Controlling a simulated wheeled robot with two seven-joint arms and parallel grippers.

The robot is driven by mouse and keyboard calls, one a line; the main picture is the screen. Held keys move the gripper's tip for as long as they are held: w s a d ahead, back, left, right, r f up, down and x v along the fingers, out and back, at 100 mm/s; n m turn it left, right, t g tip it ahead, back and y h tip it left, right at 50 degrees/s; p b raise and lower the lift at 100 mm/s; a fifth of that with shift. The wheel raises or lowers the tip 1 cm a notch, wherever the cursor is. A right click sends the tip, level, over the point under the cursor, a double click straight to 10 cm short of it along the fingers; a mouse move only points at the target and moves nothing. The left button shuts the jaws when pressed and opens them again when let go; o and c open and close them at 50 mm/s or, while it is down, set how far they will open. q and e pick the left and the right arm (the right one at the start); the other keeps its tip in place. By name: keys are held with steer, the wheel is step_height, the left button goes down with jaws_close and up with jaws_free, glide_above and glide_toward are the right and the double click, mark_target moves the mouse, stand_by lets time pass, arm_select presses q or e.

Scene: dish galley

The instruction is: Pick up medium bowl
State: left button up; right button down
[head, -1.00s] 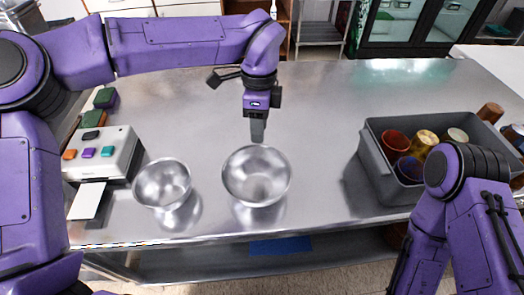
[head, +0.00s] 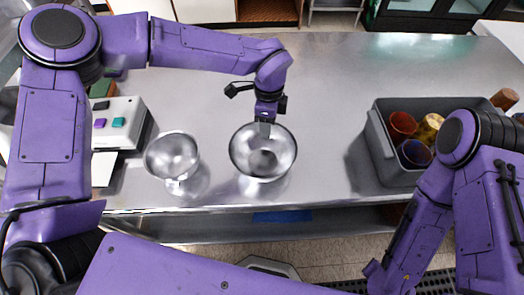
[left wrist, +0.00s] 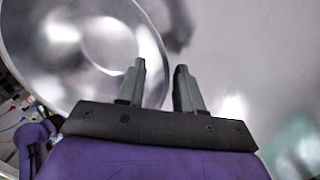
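Two shiny steel bowls stand on the steel counter in the head view. The larger bowl (head: 263,160) is in the middle and the smaller bowl (head: 171,156) is to its left. Neither is labelled; the larger one is at my gripper. My left gripper (head: 265,130) points down at the far rim of the larger bowl. In the left wrist view, my left gripper (left wrist: 160,80) is open, with a clear gap between its fingers. The bowl's rim (left wrist: 152,35) runs between them, one finger over the inside, the other outside. Contact cannot be told.
A grey bin (head: 376,135) with several coloured cups stands on the counter at the right. A white device with coloured buttons (head: 122,118) stands at the left. The counter (head: 325,90) is clear behind the bowls and between the larger bowl and the bin.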

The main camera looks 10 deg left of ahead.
arm_select(q)
steer(key=shift+s+r, duration=0.1)
steer(key=c, duration=0.5)
jaws_close()
